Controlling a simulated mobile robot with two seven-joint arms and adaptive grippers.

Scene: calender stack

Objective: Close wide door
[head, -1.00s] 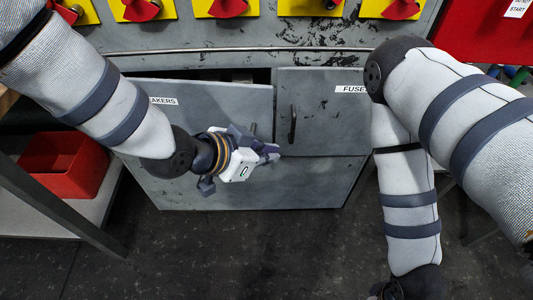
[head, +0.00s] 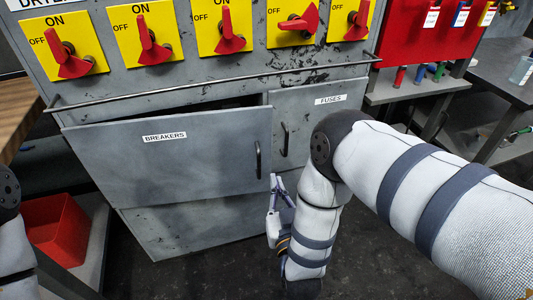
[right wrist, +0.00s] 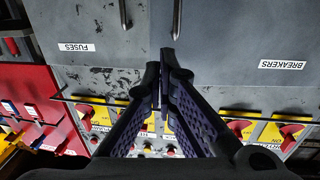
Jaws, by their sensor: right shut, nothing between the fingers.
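The wide grey door labelled BREAKERS (head: 200,165) is slightly ajar, with a dark gap along its top edge. Its vertical handle (head: 258,158) is near its right edge. The narrower door labelled FUSES (head: 310,105) is to its right. My right gripper (head: 277,180) is shut and empty, just below and right of the wide door's handle. In the right wrist view, its fingertips (right wrist: 162,72) point at the doors, with the wide door (right wrist: 235,30) on the right and a handle (right wrist: 176,20) beyond the tips. Contact cannot be told. My left gripper is out of view.
A rail (head: 205,91) runs across the cabinet above the doors, below yellow switch plates with red levers. A red bin (head: 57,232) sits on a low shelf at left. A workbench (head: 490,80) stands at right. Dark floor (head: 200,275) in front is clear.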

